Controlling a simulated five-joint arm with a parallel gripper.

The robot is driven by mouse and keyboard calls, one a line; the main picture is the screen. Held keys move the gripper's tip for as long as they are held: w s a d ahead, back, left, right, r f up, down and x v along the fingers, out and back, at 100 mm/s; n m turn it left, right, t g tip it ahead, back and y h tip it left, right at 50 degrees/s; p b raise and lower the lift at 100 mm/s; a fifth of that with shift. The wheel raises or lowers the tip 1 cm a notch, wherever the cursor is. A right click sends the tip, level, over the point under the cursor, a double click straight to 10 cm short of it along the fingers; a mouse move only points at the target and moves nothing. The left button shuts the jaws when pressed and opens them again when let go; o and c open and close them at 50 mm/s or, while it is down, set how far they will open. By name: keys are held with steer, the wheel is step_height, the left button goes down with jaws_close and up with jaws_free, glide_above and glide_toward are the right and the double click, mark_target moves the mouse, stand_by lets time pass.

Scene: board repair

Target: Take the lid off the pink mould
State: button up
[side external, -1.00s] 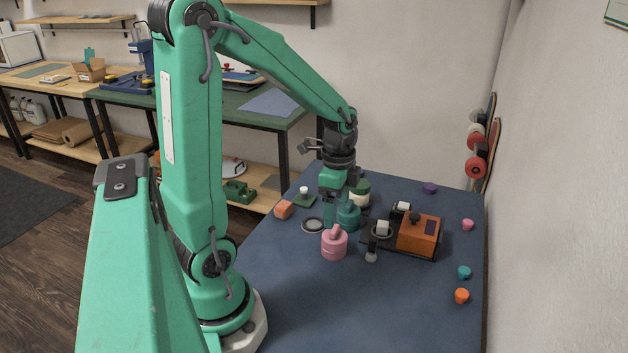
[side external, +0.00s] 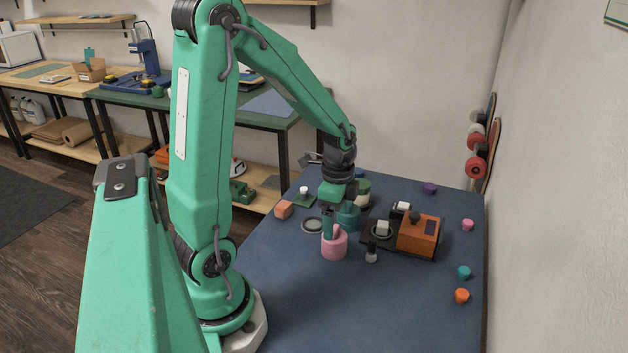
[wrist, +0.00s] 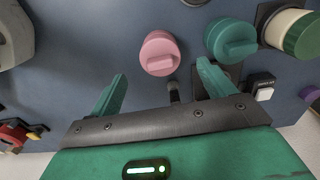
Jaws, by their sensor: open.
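The pink mould (side external: 334,248) is a round pink pot standing upright on the blue work mat. Its lid (wrist: 158,58) has a raised bar-shaped grip and is on the mould. My gripper (side external: 332,224) is at the mould's top in the side view and partly hides the lid. In the wrist view my gripper (wrist: 155,85) has its two green fingers spread wide and empty. The pink lid shows ahead of and between the fingertips there. I cannot tell whether a finger touches it.
A teal mould (wrist: 232,38) stands close behind the pink one, beside a cream jar with a green lid (wrist: 303,35). An orange device (side external: 418,236) is to the right. A grey ring (side external: 312,225) lies left. The front of the mat (side external: 370,310) is clear.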

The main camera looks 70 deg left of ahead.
mark_target(335, 228)
steer(key=shift+f, duration=2.25)
steer(key=c, duration=1.1)
steer(key=shift+r, duration=0.1)
steer(key=shift+r, duration=0.65)
step_height(335, 228, up, 3)
steer(key=shift+f, duration=0.2)
steer(key=d+r, duration=0.2)
steer(key=d, duration=0.1)
steer(key=s+d+r, duration=0.1)
steer(key=d+r, duration=0.1)
steer(key=d, duration=0.2)
steer(key=s+d+r, duration=0.1)
steer(key=d+r, duration=0.2)
steer(key=d, duration=0.1)
steer(key=shift+d, duration=0.25)
